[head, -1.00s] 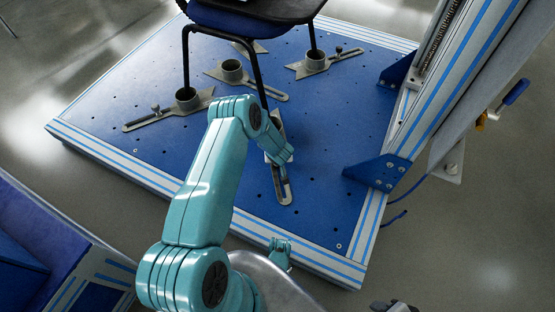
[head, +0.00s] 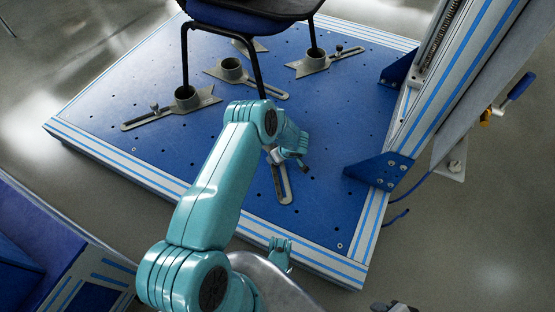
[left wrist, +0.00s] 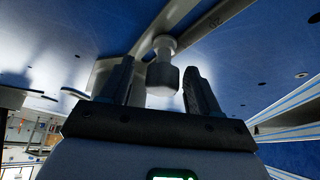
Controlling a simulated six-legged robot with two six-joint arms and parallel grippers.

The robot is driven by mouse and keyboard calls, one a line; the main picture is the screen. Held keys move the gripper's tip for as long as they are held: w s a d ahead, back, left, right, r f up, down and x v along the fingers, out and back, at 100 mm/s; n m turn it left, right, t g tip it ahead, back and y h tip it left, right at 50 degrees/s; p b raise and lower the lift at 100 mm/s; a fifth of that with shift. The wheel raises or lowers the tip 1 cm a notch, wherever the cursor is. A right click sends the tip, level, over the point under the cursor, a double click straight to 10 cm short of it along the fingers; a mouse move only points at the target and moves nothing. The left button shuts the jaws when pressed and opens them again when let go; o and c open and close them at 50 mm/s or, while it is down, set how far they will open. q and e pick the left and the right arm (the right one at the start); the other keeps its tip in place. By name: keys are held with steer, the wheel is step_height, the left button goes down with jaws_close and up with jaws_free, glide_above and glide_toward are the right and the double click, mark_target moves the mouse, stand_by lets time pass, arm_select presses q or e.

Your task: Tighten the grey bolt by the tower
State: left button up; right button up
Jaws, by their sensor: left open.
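The grey bolt (left wrist: 162,76) stands out from a grey slotted clamp bar in the left wrist view. Its round head lies between the two fingers of my left gripper (left wrist: 158,88), which are open with a gap on each side. In the head view my left gripper (head: 303,160) is over the slotted clamp bar (head: 284,188) on the blue plate, and my arm hides the bolt there. The tower (head: 450,95) is a blue-striped metal column at the right, beside that clamp.
A blue chair (head: 240,18) with black legs stands on the blue platform (head: 330,215). Other clamps with cups and slotted bars (head: 150,118) lie around its legs. A blue bracket (head: 376,171) at the tower's foot is right of my gripper. Bare plate lies between them.

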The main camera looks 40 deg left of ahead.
arm_select(q)
steer(key=shift+n+g, duration=0.4)
steer(key=shift+n, duration=0.4)
steer(key=n+g, duration=0.1)
steer(key=n, duration=0.1)
steer(key=shift+n, duration=0.4)
steer(key=shift+n+g, duration=0.5)
steer(key=shift+n, duration=0.1)
steer(key=n+g+h, duration=0.1)
steer(key=n, duration=0.3)
steer(key=shift+a+g, duration=0.1)
steer(key=shift+g, duration=0.3)
